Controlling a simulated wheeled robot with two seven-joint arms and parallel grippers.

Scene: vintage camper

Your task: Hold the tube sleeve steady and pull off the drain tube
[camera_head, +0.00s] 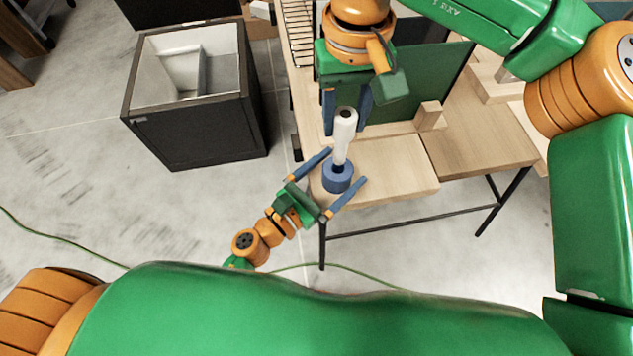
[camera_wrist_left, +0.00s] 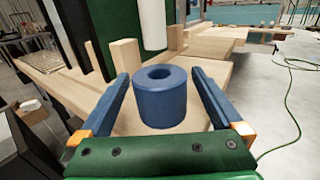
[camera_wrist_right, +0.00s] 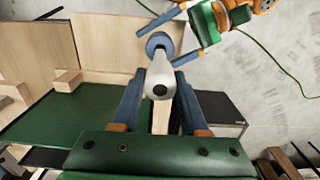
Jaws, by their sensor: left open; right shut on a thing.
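The blue tube sleeve (camera_head: 337,179) stands upright on the corner of the wooden table; its round hole shows empty in the left wrist view (camera_wrist_left: 160,100). My left gripper (camera_head: 346,165) is open, with one finger on each side of the sleeve and gaps between. The white drain tube (camera_head: 343,127) is shut in my right gripper (camera_head: 345,130). It hangs above the sleeve, apart from it, as its lower end (camera_wrist_left: 153,28) shows in the left wrist view. In the right wrist view, the tube (camera_wrist_right: 160,75) lies between the fingers, pointing toward the sleeve (camera_wrist_right: 158,42).
The wooden table (camera_head: 385,170) has bare room right of the sleeve. A small wooden block (camera_head: 428,116) and a green panel (camera_head: 420,85) stand behind. A black open-topped bin (camera_head: 200,128) with a pale inside stands on the floor at left.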

